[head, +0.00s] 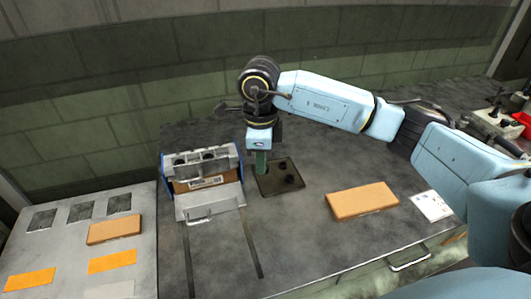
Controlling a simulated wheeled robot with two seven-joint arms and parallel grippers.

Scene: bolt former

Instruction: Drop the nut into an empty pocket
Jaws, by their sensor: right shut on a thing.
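My right gripper (261,163) points down over the left part of a dark tray (291,165) on the grey table. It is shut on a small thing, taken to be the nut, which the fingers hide. I cannot make out the nut's shape. Small dark round items (287,178) sit in the middle and right of the tray. The tray's pockets are too dark and small to tell apart, and the gripper covers part of its left side. My left gripper is not in view.
Left of the tray stands a grey and blue machine (208,200) with a brown box (195,185) in it. A cardboard box (361,201) and a white sheet (431,206) lie to the right. A side table (60,255) holds plates and another box. The front middle is clear.

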